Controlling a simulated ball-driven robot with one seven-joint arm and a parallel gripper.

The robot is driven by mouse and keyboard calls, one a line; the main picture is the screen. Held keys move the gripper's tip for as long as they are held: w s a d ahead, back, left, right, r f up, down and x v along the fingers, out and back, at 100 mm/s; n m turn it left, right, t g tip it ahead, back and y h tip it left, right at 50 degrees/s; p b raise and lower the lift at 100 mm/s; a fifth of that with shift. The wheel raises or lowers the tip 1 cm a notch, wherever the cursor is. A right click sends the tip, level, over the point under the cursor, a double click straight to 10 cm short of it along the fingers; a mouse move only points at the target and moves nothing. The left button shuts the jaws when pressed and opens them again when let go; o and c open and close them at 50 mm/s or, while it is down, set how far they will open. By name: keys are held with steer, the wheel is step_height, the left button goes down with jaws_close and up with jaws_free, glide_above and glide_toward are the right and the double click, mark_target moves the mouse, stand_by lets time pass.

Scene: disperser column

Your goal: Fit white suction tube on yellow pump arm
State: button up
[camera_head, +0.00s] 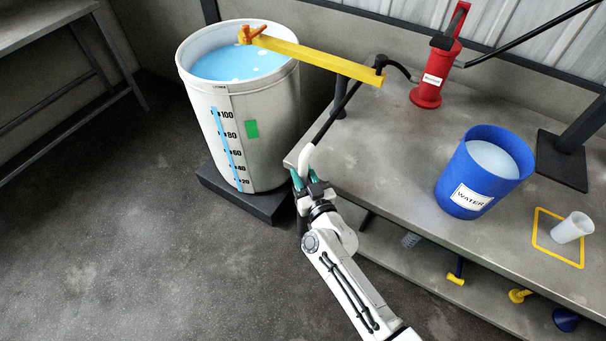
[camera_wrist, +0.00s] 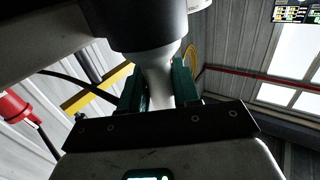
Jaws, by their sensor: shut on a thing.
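My gripper (camera_head: 305,178) is shut on the white end of the suction tube (camera_head: 305,158), just off the left front edge of the bench. A thin black length runs from this white end up and right towards the yellow pump arm; I cannot tell whether it touches it. In the wrist view the white part (camera_wrist: 158,78) flares between the green fingers, below a wide black cylinder. The yellow pump arm (camera_head: 320,59) reaches from the big drum's rim to above the bench. A black fitting (camera_head: 381,64) sits at its right end. The arm's yellow also shows in the wrist view (camera_wrist: 88,97).
A large white drum (camera_head: 235,110) of blue liquid stands on a dark base left of the bench (camera_head: 375,150). On the bench are a red pump (camera_head: 430,85), a blue water bucket (camera_head: 478,185) and a white cup (camera_head: 573,228). The floor at left is clear.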

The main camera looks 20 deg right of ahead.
mark_target(304, 161)
jaws_close()
steer(key=shift+r, duration=0.2)
step_height(304, 161, up, 7)
steer(key=p, duration=0.7)
steer(key=shift+f, duration=0.2)
